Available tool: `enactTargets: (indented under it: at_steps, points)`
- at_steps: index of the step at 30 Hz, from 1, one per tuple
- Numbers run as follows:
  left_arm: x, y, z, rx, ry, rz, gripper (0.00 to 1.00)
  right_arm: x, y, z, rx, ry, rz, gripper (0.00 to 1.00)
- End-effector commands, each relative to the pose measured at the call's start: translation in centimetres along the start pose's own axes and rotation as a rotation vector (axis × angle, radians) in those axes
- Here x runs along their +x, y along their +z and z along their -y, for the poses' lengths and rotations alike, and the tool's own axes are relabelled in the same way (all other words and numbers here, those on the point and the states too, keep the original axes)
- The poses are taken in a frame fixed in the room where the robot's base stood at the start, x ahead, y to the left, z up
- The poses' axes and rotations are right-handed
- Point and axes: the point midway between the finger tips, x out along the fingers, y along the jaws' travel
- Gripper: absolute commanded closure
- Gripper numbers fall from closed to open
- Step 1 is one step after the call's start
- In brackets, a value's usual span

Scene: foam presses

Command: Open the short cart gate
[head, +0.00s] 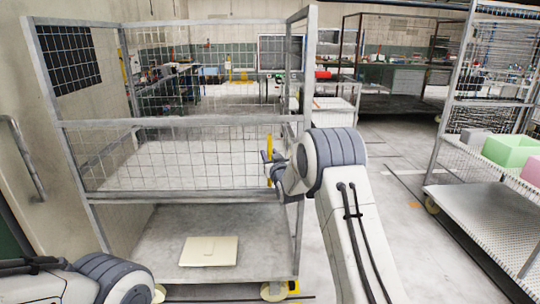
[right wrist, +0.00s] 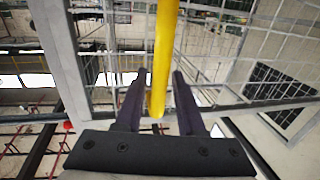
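The cart (head: 83,165) is a grey metal frame with wire mesh sides. Its short gate (head: 180,123) is a half-height mesh panel across the front, and it stands closed, upright. A yellow upright handle (head: 269,144) is at the gate's right end, beside the corner post. My right gripper (head: 268,157) is at this handle. In the right wrist view, the yellow handle (right wrist: 163,60) passes between the parted fingers of my right gripper (right wrist: 159,76), with gaps visible. My left arm shows at the lower left, but its gripper is out of view.
A pale flat panel (head: 209,251) lies on the cart's lower deck. Another cart (head: 480,206) with green (head: 510,151) and pink foam blocks stands at the right. A wall with a door handle (head: 27,160) is close on the left. Floor is free between the carts.

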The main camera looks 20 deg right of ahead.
Motion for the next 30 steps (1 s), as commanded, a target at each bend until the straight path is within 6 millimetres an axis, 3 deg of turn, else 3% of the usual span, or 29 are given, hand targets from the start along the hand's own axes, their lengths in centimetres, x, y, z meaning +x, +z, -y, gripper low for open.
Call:
enactTargets:
  at_steps: [1,2,3,30]
  points:
    - [0.0,0.0,0.0,0.0,0.0,0.0,0.5,-0.01,-0.02,-0.01,0.0,0.0,0.0,0.86]
    - [0.0,0.0,0.0,0.0,0.0,0.0,0.5,-0.01,-0.02,-0.02,0.0,0.0,0.0,0.98]
    - [0.0,0.0,0.0,0.0,0.0,0.0,0.5,-0.02,-0.02,-0.01,0.0,0.0,0.0,1.0]
    - [0.0,0.0,0.0,0.0,0.0,0.0,0.5,-0.02,-0.08,-0.01,0.0,0.0,-0.001,1.0]
